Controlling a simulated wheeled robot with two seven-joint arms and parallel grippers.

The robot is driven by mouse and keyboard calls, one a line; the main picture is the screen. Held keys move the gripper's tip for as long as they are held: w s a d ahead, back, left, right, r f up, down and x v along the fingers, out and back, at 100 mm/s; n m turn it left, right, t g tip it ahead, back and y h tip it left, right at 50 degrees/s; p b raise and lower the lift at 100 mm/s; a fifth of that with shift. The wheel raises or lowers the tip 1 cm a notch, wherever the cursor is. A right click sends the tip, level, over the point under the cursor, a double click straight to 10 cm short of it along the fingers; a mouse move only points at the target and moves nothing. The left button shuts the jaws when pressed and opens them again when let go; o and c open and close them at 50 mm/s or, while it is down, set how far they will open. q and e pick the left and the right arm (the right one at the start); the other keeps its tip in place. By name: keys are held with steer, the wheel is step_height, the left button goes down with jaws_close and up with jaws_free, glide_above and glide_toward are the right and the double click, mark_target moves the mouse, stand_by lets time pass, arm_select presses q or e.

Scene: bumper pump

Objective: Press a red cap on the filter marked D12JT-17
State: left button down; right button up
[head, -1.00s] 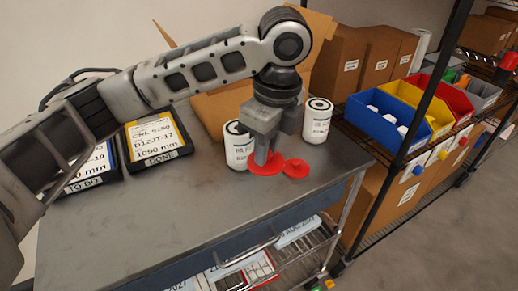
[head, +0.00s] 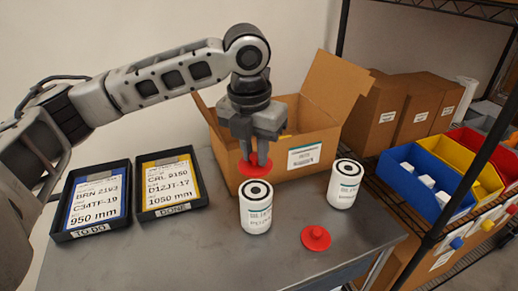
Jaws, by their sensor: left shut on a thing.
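My left gripper (head: 255,160) is shut on a red cap (head: 250,168). It holds the cap above and slightly behind the top of a white filter (head: 256,210) that stands upright on the grey table (head: 195,247). The cap appears apart from the filter. A second white filter (head: 344,186) stands upright to the right, bare on top. The print on both filters is too small to read surely. Another red cap (head: 316,238) lies on the table in front, between the two filters. My right gripper is not in view.
An open cardboard box (head: 297,139) stands behind the filters. Two black trays with cards lie left: TO DO (head: 92,200), reading C34TF-19, and DONE (head: 171,182), reading D12JT-17. A wire shelf with blue (head: 421,186), yellow and red bins stands right. The table's front left is clear.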

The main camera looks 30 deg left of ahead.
mark_target(254, 165)
arm_select(q)
steer(key=shift+f, duration=2.95)
steer(key=shift+f, duration=0.15)
stand_by(0.3)
steer(key=c, duration=0.7)
jaws_free()
steer(key=shift+r, duration=3.5)
